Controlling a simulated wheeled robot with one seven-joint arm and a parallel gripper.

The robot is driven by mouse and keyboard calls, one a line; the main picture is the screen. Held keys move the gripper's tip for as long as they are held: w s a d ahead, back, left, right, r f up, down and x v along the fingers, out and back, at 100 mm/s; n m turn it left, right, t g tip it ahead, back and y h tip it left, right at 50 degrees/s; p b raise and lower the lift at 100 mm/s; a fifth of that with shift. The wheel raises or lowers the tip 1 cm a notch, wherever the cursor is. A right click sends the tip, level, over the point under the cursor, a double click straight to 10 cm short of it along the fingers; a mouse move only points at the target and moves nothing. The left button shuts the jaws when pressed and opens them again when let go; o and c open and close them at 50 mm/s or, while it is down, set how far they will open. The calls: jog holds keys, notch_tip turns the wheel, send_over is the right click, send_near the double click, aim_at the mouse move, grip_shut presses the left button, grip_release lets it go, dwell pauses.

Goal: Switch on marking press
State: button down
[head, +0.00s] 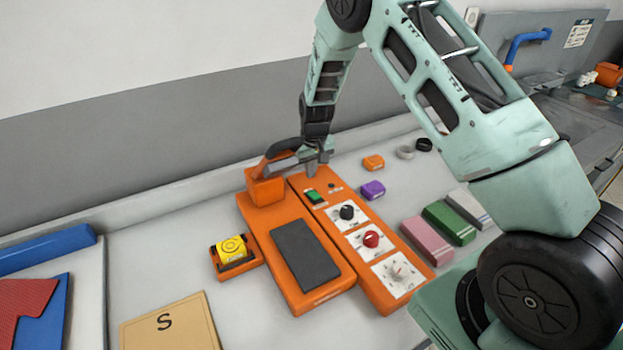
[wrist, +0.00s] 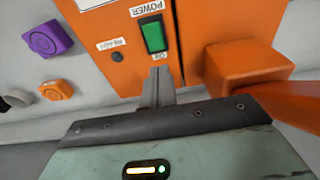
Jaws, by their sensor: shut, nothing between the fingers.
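The marking press (head: 252,220) is an orange machine with a dark pad and a raised orange head at its back. Its orange control panel (head: 388,252) lies along its right side, with black, red and white knobs. The green power switch (head: 315,196) is at the panel's far end; in the wrist view the green rocker (wrist: 154,36) sits under a POWER label, with a second small label at its lower end. My gripper (head: 317,168) is above the panel's far end, just behind the switch. In the wrist view its shut, empty fingertips (wrist: 158,72) point at the panel just below the rocker. Contact cannot be told.
The orange press head (wrist: 240,62) stands close beside my gripper. A small dark RESET button (wrist: 117,57) is on the panel. A purple block (head: 373,190) and an orange block (head: 373,162) lie right of the panel. A yellow roll (head: 232,247) sits left of the press.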

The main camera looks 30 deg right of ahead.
notch_tip(320, 180, up, 8)
jog(key=w+b, duration=0.1)
jog(key=b, duration=0.1)
jog(key=shift+w+r+b, duration=0.15)
jog(key=shift+w+b, duration=0.15)
jog(key=s+a+r+t, duration=0.15)
jog(key=s+r, duration=0.25)
jog(key=s, duration=1)
jog(key=s+a+r, duration=0.2)
jog(key=s+r, duration=0.1)
jog(key=s, duration=1)
jog(key=s+a+f+n+g+b, duration=0.1)
jog(key=s+a+n+b, duration=0.1)
jog(key=s+a+n, duration=0.2)
jog(key=s+a+f+n+g+b, duration=0.1)
jog(key=s+a+n+g+b, duration=0.1)
jog(key=s+a, duration=0.7)
jog(key=a+n, duration=0.1)
jog(key=a, duration=0.4)
jog(key=shift+s+f+n+y, duration=0.15)
jog(key=shift+s+n+y, duration=0.15)
jog(key=shift+s+n, duration=0.1)
jog(key=shift+f+b, duration=0.15)
jog(key=shift+b, duration=0.15)
